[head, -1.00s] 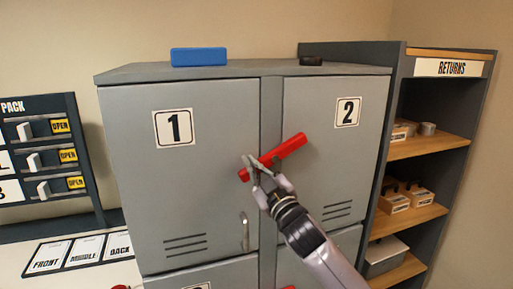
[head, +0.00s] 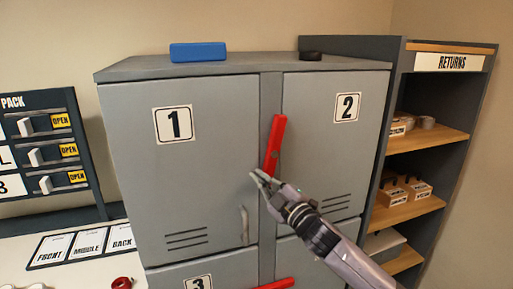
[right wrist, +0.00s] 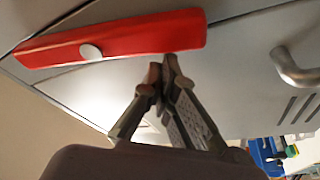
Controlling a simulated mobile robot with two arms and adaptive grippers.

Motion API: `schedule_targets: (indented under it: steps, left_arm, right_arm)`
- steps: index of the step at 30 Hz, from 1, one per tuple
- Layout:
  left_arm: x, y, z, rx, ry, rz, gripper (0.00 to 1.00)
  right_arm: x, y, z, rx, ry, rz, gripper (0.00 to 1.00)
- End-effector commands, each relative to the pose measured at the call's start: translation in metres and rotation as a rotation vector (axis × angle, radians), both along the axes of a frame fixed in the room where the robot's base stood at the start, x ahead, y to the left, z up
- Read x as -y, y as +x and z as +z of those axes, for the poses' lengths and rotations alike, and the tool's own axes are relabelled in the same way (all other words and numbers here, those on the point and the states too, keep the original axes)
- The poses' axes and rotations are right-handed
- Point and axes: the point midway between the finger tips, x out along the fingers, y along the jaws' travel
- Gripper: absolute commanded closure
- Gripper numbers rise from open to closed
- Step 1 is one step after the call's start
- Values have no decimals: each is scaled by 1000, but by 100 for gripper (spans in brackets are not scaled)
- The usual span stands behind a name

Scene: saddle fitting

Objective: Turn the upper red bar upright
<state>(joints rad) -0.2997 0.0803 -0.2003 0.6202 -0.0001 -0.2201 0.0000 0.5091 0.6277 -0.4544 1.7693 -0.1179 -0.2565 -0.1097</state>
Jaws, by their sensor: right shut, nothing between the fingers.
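The upper red bar (head: 275,143) is on the post between locker doors 1 and 2. It stands nearly upright, its top tilted slightly to the right. It also shows in the right wrist view (right wrist: 120,38) with a round pale pivot. My right gripper (head: 256,177) is at the bar's lower end, just left of it. In the right wrist view its fingertips (right wrist: 163,70) are together and empty, close to the bar's end; I cannot tell if they touch it. My left gripper is not in view.
A lower red bar (head: 277,284) shows at the bottom edge. Door 1's handle (head: 244,226) stands out near my right gripper. A blue block (head: 198,52) and a dark puck (head: 311,56) lie on the locker top. The returns shelf (head: 428,138) stands at the right.

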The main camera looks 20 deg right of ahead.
Motion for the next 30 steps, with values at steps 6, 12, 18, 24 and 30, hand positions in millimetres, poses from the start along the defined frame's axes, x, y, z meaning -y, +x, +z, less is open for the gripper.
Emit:
schedule_targets:
  steps: [6, 12, 18, 24, 30]
  left_arm:
    - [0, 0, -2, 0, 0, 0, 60]
    - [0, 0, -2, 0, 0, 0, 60]
    - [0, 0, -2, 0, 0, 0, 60]
    - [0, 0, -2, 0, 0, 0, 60]
    - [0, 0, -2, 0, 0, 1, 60]
  right_arm:
    - [7, 0, -6, -1, 1, -1, 100]
    - [10, 0, -7, -1, 2, 0, 100]
    - [11, 0, -8, -1, 2, 0, 100]
    - [11, 0, -8, -1, 2, 0, 100]
    - [11, 0, -8, -1, 2, 0, 100]
